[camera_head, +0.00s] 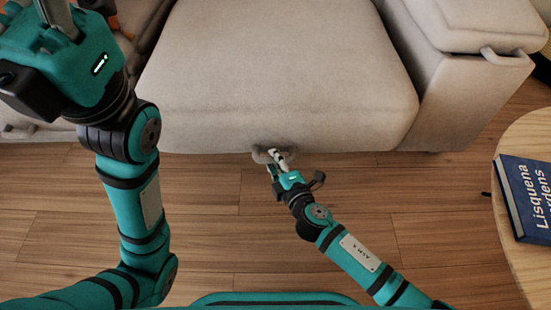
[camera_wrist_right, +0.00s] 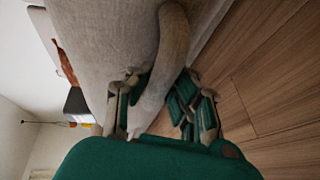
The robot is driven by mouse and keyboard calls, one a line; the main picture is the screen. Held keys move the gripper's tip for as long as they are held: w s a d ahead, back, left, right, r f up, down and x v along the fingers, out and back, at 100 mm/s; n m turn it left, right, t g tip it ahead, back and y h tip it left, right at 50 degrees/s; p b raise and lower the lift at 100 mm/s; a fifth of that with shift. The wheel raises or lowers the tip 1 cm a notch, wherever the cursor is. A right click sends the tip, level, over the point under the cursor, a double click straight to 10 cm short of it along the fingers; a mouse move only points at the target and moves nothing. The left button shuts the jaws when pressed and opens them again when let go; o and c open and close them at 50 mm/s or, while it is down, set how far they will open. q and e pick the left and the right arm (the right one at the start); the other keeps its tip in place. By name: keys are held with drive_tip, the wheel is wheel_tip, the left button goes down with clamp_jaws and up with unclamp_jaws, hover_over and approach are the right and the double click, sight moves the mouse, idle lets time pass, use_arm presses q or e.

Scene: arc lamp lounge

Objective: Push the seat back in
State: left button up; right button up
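The beige sofa seat (camera_head: 275,70) fills the top middle of the head view, its rounded front edge above the wood floor. A grey fabric pull loop (camera_head: 262,155) hangs at the lower front of the seat. My right gripper (camera_head: 278,158) is at this loop, close to the seat front. In the right wrist view, a band of the fabric loop (camera_wrist_right: 168,62) passes between the fingers of my right gripper (camera_wrist_right: 162,88); whether both pads press on it is unclear. My left gripper (camera_head: 55,12) is raised at the top left, apart from the seat, its fingertips cut off by the frame.
The sofa's armrest section (camera_head: 470,75) stands right of the seat. A round wooden table (camera_head: 515,255) with a blue book (camera_head: 525,198) is at the right edge. The wood floor (camera_head: 220,225) in front of the seat is clear apart from my arms.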

clamp_jaws()
drive_tip(key=shift+w+r, duration=0.1)
drive_tip(key=shift+w, duration=0.3)
drive_tip(key=w, duration=0.9)
drive_tip(key=shift+w, duration=0.35)
drive_tip(key=shift+d, duration=0.1)
drive_tip(key=o, duration=0.8)
unclamp_jaws()
drive_tip(key=shift+c, duration=0.2)
drive_tip(key=shift+o, duration=0.3)
